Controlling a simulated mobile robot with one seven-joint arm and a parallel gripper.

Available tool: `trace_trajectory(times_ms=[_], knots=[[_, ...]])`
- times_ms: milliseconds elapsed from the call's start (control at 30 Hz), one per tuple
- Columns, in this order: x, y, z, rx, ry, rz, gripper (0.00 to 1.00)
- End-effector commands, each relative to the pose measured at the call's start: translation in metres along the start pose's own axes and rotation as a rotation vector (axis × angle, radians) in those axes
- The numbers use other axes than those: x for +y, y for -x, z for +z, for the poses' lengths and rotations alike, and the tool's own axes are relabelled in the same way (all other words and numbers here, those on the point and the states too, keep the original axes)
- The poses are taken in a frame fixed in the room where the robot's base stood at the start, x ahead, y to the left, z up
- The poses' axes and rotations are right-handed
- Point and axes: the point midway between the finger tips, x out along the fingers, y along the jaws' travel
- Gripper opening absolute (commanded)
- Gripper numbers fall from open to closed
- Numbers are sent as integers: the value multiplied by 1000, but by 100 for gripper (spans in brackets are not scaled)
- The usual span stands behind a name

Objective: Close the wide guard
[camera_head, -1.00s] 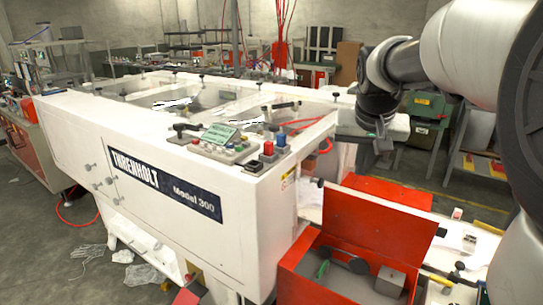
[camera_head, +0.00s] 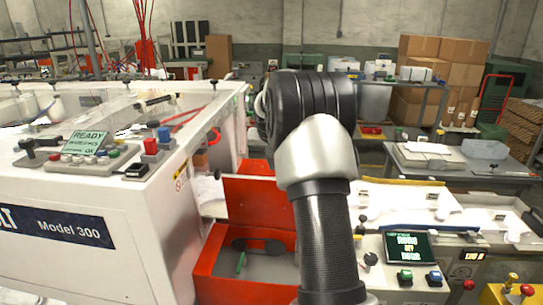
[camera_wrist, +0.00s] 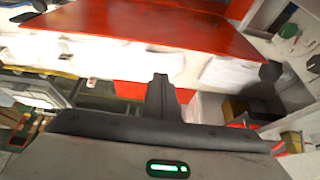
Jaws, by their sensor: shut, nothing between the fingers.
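I cannot tell for certain which part is the wide guard. The large white machine (camera_head: 95,245) has an open top with clear panels (camera_head: 120,115) at the left of the head view. A red box (camera_head: 235,275) stands beside it with its red lid (camera_head: 255,198) raised. A broad red panel (camera_wrist: 150,22) spans the top of the wrist view, possibly that lid. My gripper (camera_wrist: 160,82) is shut and empty in the wrist view, apart from the red panel in the picture. In the head view my arm hides my gripper and part of the red box.
A control panel with a small screen (camera_head: 408,246) and a white machine bed (camera_head: 405,200) stand right of the red box. A grey table (camera_head: 455,172) and stacked cardboard boxes (camera_head: 465,70) are behind. A READY screen (camera_head: 86,143) sits on the large machine.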

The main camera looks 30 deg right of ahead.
Motion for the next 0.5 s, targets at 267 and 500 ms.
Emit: trace_trajectory(times_ms=[267,500], knots=[[0,-1,27,0,1,0,0],[0,3,38,1,1,0,0]])
